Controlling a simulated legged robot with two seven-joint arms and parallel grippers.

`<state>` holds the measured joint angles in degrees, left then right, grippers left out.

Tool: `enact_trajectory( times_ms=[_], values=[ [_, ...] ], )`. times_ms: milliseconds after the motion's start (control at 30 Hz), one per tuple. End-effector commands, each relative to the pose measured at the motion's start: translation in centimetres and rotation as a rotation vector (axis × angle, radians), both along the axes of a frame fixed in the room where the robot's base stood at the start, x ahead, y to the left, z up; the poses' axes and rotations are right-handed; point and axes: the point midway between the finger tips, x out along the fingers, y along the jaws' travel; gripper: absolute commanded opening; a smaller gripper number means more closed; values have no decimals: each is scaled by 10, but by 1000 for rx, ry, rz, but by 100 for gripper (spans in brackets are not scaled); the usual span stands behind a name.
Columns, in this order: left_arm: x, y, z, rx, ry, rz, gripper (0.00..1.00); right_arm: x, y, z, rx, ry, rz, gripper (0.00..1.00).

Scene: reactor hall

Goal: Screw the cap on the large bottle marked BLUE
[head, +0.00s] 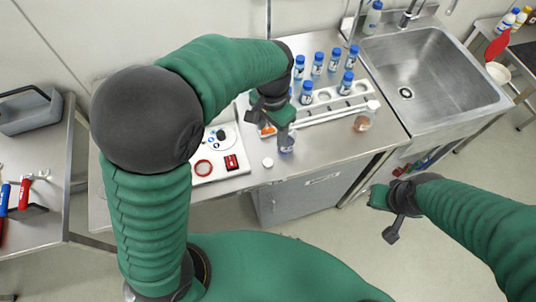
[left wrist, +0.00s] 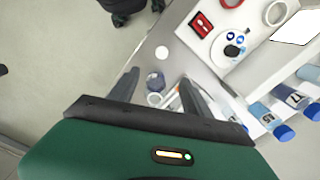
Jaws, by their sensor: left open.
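A clear bottle with a bluish-purple tint (head: 287,146) stands near the front edge of the steel counter, its label not readable. It also shows in the left wrist view (left wrist: 155,79), with no cap seen on it. A loose white cap (head: 267,162) lies flat on the counter just left of the bottle, and in the left wrist view (left wrist: 161,52) it is beyond the bottle. My left gripper (head: 277,122) is open above the bottle, whose top shows between the fingers in the left wrist view (left wrist: 158,90). My right gripper (head: 386,216) hangs over the floor, away from the counter; its jaws are unclear.
Several blue-capped bottles (head: 318,63) stand behind, by a white rack (head: 330,101). A white-capped jar (head: 363,122) is at the right. A white board (head: 222,173) with a red ring (head: 203,168) lies left. A sink (head: 425,80) is at the far right.

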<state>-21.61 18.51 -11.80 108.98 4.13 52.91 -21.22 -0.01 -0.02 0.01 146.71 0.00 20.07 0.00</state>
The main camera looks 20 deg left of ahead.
Motion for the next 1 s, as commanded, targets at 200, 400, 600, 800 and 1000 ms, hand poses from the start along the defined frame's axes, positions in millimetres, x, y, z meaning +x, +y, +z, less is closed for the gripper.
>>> enact_trajectory(
  times_ms=[200, 400, 600, 800, 1000],
  values=[
    [2, 10, -17, -6, 7, 2, 57, 0, 0, 1, 0, 0, -1, 0],
    [1, 14, -60, -10, 8, 5, 57, 0, 0, 3, 0, 0, 0, 0],
    [0, 9, -101, -6, 6, 3, 57, 0, 0, 5, 0, -1, 0, 0],
    [2, 6, -118, -5, 1, 3, 57, 0, 0, 5, 0, -1, 0, 0],
    [2, 9, -119, -8, 1, 3, 57, 0, 0, 5, 0, 0, -1, 0]
  ],
)
